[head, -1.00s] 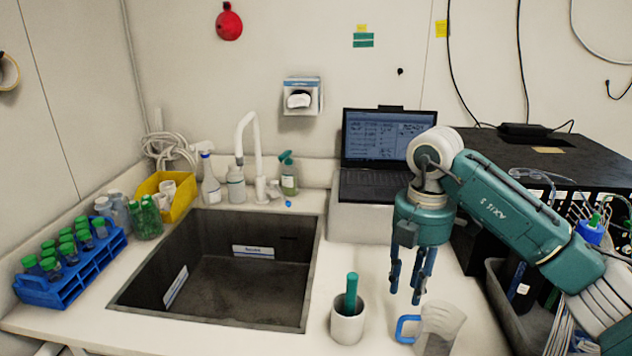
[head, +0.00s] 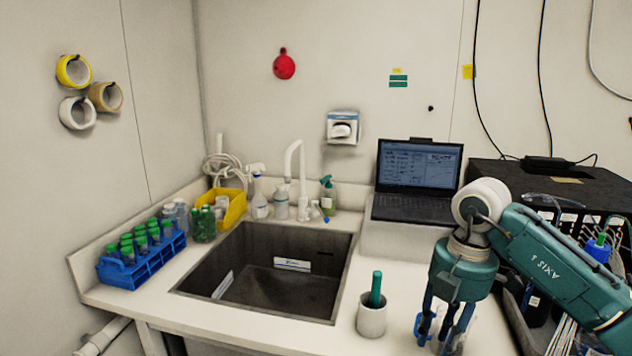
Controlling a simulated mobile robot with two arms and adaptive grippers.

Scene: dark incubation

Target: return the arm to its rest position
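My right arm (head: 560,262) comes in from the right edge. Its gripper (head: 443,335) points down over the front right of the counter, with its fingers apart. A clear jug with a blue handle (head: 424,324) stands behind or between the fingers and is largely hidden by them. I cannot tell whether the fingers touch it. I see nothing held clear of the counter. My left arm and gripper are not in view.
A white cup (head: 372,321) holding a green rod (head: 376,288) stands left of the gripper. A sink (head: 265,275) lies further left, beside a blue tube rack (head: 143,263). A laptop (head: 418,178) stands behind my arm; a black box (head: 540,190) is at right.

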